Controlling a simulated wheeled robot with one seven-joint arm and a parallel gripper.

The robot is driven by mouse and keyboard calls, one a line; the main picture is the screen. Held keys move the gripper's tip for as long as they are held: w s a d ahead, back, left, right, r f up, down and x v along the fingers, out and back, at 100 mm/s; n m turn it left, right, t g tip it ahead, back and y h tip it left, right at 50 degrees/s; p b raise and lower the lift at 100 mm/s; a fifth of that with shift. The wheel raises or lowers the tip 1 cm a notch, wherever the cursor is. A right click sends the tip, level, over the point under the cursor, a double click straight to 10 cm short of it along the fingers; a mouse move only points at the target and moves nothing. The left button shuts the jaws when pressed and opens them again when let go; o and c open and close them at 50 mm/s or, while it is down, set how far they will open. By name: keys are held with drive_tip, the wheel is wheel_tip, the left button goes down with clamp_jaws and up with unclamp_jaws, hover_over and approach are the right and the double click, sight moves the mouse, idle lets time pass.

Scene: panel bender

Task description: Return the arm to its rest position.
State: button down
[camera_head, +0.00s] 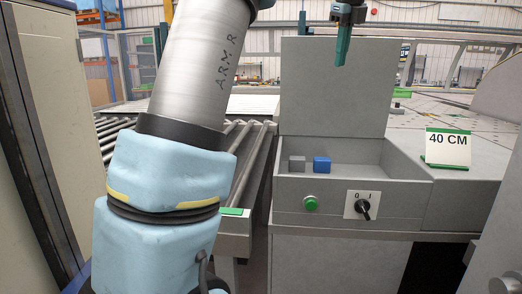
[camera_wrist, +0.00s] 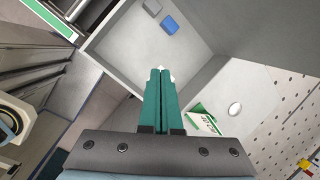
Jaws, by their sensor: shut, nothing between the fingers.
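My gripper (camera_head: 342,50) shows at the top of the head view, above the open grey box and in front of its raised back panel. Its green fingers point down. In the wrist view, the two green fingers (camera_wrist: 160,75) lie side by side, shut with nothing between them. My arm, grey above and light blue below, fills the left-centre of the head view and hides part of the roller conveyor.
The grey box (camera_head: 400,174) holds a grey block (camera_head: 297,163) and a blue block (camera_head: 322,165). Its front has a green button (camera_head: 311,203) and a rotary switch (camera_head: 363,207). A "40 CM" sign (camera_head: 447,147) stands right. A roller conveyor (camera_head: 255,150) lies left, beside a tall cabinet (camera_head: 60,120).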

drive_tip(key=s+a+f+n, duration=0.1)
drive_tip(key=a+f+n, duration=0.6)
drive_tip(key=f, duration=0.3)
drive_tip(key=s+a+f+n, duration=0.1)
drive_tip(key=a+f+n, duration=0.6)
drive_tip(key=f, duration=0.2)
drive_tip(key=s+a+f+n+g, duration=0.2)
drive_tip(key=s+a+f+n, duration=1)
drive_tip(key=s+f+n, duration=0.2)
wheel_tip(320, 180, down, 2)
drive_tip(key=shift+s+a+f, duration=0.25)
drive_tip(key=shift+s+a, duration=0.15)
drive_tip(key=shift+s, duration=0.6)
